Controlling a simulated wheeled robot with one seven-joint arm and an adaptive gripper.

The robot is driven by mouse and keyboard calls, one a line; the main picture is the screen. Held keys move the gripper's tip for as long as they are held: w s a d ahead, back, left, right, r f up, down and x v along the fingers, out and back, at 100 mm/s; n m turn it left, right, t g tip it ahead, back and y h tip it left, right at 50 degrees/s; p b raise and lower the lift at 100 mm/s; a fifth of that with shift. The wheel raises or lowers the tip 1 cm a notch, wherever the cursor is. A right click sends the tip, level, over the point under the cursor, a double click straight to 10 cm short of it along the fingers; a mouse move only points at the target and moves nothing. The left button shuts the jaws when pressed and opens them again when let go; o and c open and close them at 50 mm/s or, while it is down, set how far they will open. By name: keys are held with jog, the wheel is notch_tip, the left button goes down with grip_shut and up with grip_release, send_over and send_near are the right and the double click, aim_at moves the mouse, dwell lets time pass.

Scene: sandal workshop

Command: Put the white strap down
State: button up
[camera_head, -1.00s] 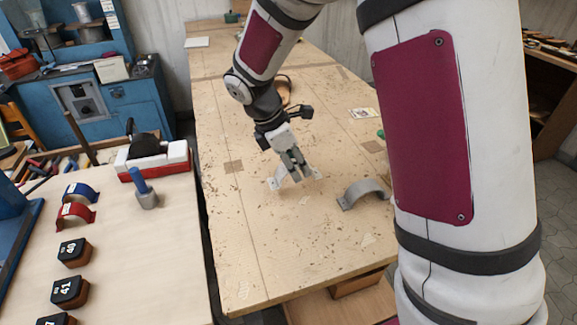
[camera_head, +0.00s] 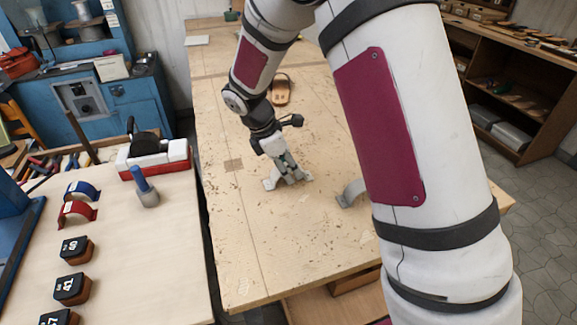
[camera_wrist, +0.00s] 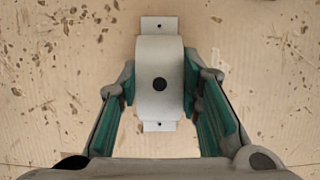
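The white strap (camera_head: 272,182) is an arched band with flat, holed end feet. It is at the wooden bench top, below my gripper (camera_head: 288,168). In the wrist view the strap (camera_wrist: 159,85) lies between the two green-padded fingers of my gripper (camera_wrist: 160,85), which close against its sides.
A brown sandal (camera_head: 281,90) lies farther back on the bench (camera_head: 260,240). The left table holds a blue strap (camera_head: 84,189), a red strap (camera_head: 77,208) and numbered blocks (camera_head: 76,249). The bench front is clear.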

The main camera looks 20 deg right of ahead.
jog(key=o, duration=0.3)
jog(key=shift+r, duration=0.15)
jog(key=b+v, duration=0.1)
jog(key=v, duration=1)
jog(key=s+d+r+m, duration=0.2)
jog(key=s+r+m, duration=0.2)
jog(key=s+r, duration=0.2)
jog(key=s+d+r+m+t+y, duration=0.1)
jog(key=s+r+m+t+y, duration=0.1)
jog(key=s+m, duration=0.5)
jog(key=s+d+r+m+t+y, duration=0.1)
jog(key=s+m+t+y, duration=0.1)
jog(key=s+m, duration=0.5)
jog(key=s+t, duration=0.1)
jog(key=s, duration=0.5)
jog(key=shift+s+d+r, duration=0.2)
jog(key=shift+s+r, duration=0.1)
jog(key=shift+r, duration=0.1)
